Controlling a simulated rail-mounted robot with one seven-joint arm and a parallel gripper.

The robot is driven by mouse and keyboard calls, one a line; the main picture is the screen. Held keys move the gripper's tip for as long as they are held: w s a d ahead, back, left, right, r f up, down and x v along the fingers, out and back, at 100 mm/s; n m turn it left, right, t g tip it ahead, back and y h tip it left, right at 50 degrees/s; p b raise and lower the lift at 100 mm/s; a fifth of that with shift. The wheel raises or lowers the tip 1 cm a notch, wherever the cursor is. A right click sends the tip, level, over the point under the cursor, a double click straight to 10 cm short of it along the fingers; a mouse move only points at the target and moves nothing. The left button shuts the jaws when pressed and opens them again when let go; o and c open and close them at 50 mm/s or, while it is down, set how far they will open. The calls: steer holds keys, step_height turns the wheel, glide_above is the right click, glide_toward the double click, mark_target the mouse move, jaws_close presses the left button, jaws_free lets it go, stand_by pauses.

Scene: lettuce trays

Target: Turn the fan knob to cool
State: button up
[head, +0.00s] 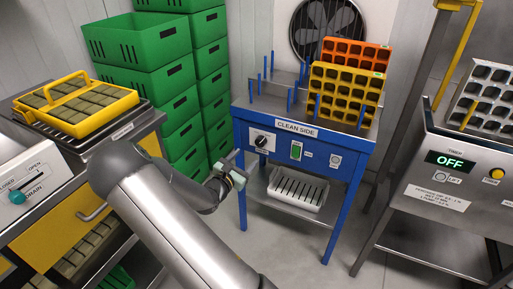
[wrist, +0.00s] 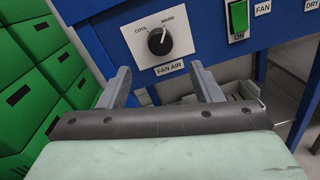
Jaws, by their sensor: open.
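The fan knob (wrist: 159,41) is black and round on a white plate, with COOL printed at its upper left and WARM at its upper right. Its white mark seems to point up and right, towards WARM. In the head view the knob (head: 261,141) is on the left of the blue bench's front. My gripper (wrist: 161,73) is open and empty, its two fingers spread below and to either side of the knob, apart from it. In the head view my gripper (head: 238,169) is in front of the bench, left of and below the knob.
A green switch (head: 295,151) is right of the knob on the blue bench (head: 343,158). Stacked green crates (head: 150,85) stand close on the left. A white slatted tray (head: 298,191) is on the bench's lower shelf. The timer station (head: 450,160) stands at the right.

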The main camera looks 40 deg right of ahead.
mark_target(259, 144)
steer(key=b+x, duration=0.1)
steer(key=x, duration=0.8)
steer(key=shift+d, duration=0.25)
steer(key=c, duration=1)
